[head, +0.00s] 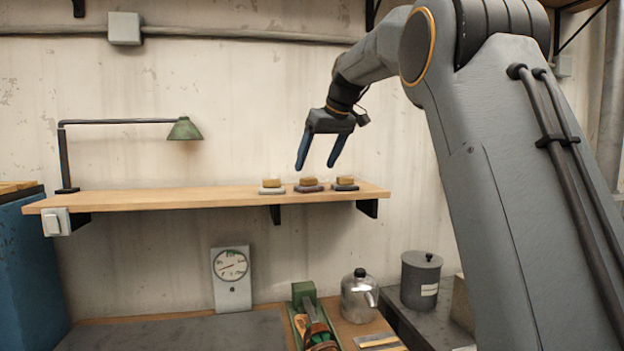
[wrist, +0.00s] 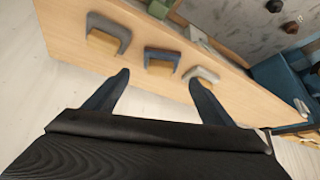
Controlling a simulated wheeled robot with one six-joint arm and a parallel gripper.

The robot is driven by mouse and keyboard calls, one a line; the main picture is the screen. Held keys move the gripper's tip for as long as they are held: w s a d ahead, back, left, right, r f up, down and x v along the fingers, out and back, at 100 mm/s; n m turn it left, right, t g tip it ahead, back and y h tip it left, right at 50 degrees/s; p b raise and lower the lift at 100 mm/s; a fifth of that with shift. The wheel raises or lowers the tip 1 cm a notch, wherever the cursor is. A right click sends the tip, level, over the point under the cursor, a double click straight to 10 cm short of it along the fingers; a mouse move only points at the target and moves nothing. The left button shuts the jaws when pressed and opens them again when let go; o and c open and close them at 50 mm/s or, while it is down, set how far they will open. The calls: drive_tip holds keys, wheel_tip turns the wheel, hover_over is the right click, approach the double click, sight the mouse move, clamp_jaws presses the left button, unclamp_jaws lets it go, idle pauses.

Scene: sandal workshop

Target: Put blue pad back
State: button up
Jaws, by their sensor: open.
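Three small pads with tan blocks on them sit in a row on the wooden shelf (head: 150,202), near its right end in the head view. In the wrist view the middle pad is the blue pad (wrist: 165,54), with its tan block toward me. A grey pad (wrist: 110,27) lies to its left and a light grey pad (wrist: 204,74) to its right. My gripper (head: 316,167) is open and empty, fingers down, above the row in the head view. In the wrist view its fingertips (wrist: 160,77) are spread either side of the blue pad's block, apparently without touching.
A green desk lamp (head: 184,129) stands on the shelf's left part. Below are a clock (head: 232,268), a kettle (head: 359,296), a dark canister (head: 421,279) and a green tool (head: 304,294). The shelf between lamp and pads is clear.

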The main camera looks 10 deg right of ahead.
drive_tip(key=shift+b+v, duration=0.5)
drive_tip(key=shift+v, duration=2.2)
